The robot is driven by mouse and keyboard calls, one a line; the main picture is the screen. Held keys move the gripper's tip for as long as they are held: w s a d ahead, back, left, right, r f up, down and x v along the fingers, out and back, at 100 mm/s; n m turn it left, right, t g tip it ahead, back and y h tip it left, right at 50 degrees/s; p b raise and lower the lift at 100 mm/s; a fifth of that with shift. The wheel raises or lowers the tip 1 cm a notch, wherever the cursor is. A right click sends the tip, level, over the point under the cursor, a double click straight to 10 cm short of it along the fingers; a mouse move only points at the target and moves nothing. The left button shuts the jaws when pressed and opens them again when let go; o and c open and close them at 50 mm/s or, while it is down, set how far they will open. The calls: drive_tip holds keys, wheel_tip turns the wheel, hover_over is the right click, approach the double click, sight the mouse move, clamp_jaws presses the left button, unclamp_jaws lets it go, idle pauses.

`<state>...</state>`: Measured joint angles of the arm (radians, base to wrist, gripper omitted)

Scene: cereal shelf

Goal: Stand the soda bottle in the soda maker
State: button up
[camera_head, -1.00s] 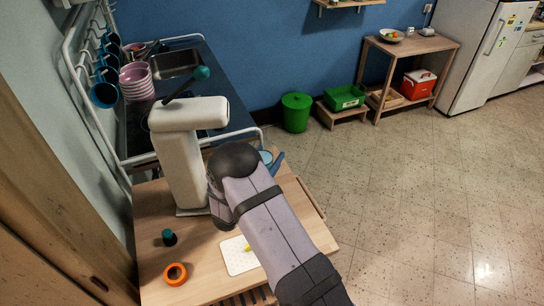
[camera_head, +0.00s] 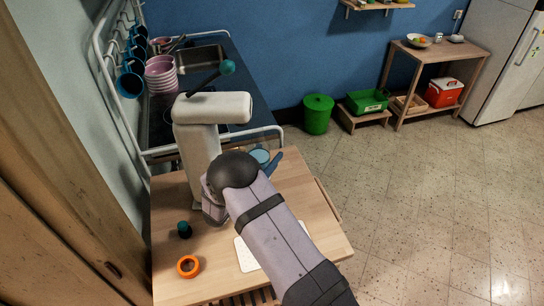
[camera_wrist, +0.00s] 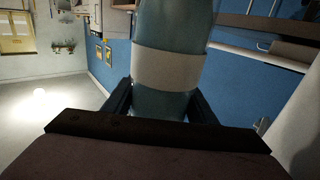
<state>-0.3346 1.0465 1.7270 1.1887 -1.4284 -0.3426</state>
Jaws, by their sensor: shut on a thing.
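The soda maker (camera_head: 198,145) is a tall white body with an overhanging top and a dark lever ending in a teal knob. It stands on the wooden table. My gripper (camera_wrist: 161,103) is shut on the soda bottle (camera_wrist: 167,103), a teal bottle with a white band; a dark finger lies on each side of it in the wrist view. Both bottle ends are out of that view. In the head view my arm covers the gripper, beside and in front of the soda maker's column. A blue piece shows behind my arm; I cannot tell whether it is the bottle.
On the wooden table (camera_head: 215,285) stand a small dark cap-like item (camera_head: 184,230) with a teal top and an orange ring (camera_head: 188,266). A white board (camera_head: 245,256) lies partly under my arm. Behind are pink stacked bowls (camera_head: 160,75) and a sink.

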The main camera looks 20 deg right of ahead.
drive_tip(key=shift+w+a+r+b, duration=0.1)
drive_tip(key=shift+w+a+b, duration=0.15)
drive_tip(key=shift+a, duration=0.4)
drive_tip(key=shift+w+a+b, duration=0.15)
drive_tip(key=shift+a+b, duration=0.05)
drive_tip(key=shift+a, duration=0.4)
drive_tip(key=shift+w+a+r+b, duration=0.1)
drive_tip(key=shift+w+a+b, duration=0.15)
drive_tip(key=shift+a, duration=0.6)
drive_tip(key=shift+f+b, duration=0.55)
drive_tip(key=shift+f, duration=0.05)
drive_tip(key=o, duration=1.2)
drive_tip(key=shift+s+f, duration=0.1)
